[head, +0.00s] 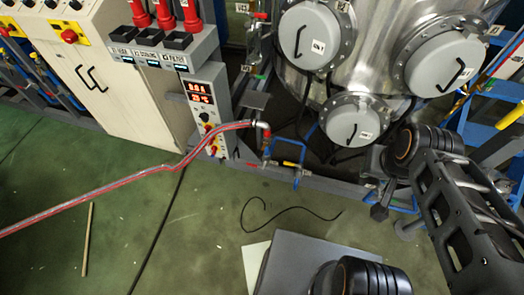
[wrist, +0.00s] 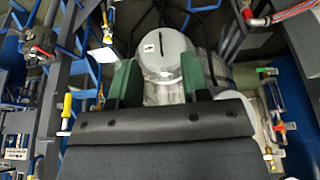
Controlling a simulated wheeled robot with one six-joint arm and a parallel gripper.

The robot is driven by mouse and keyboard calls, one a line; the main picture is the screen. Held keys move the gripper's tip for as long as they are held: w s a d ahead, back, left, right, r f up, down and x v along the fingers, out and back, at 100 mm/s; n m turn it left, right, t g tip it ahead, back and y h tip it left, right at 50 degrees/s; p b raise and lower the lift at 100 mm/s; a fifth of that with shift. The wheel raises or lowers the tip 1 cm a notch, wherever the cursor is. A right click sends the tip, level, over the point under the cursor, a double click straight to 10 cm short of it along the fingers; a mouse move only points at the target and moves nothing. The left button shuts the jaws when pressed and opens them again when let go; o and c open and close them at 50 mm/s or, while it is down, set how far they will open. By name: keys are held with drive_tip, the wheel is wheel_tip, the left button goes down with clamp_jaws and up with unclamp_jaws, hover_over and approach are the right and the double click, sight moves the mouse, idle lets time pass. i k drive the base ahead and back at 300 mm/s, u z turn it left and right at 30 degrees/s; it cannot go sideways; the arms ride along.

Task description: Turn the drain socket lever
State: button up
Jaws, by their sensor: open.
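I cannot tell for sure which lever is the drain socket lever. In the head view a small valve with a yellow lever (head: 293,165) sits low on the frame below the steel vessel (head: 345,80). A red-handled valve (head: 264,129) stands just left of it, at the end of a clear and red hose (head: 150,168). In the wrist view a yellow lever (wrist: 67,106) is at the left, and a red-handled valve (wrist: 38,48) is above it. My gripper (wrist: 160,75) is open and empty, its green-padded fingers apart, with a round vessel cover beyond. It touches no lever.
A control cabinet with red displays (head: 203,98) stands left of the vessel. Blue frame bars (head: 310,135) surround the valves. A black cable (head: 285,212) and a thin stick (head: 88,240) lie on the green floor, which is mostly open at the left. My arm fills the right side.

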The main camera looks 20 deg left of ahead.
sight(261, 152)
drive_tip(key=u, duration=0.3)
drive_tip(key=k, duration=0.35)
drive_tip(key=u, duration=2.6)
drive_tip(key=i, duration=0.1)
drive_tip(key=z, duration=1.45)
drive_tip(key=i, duration=0.9)
drive_tip(key=z, duration=0.45)
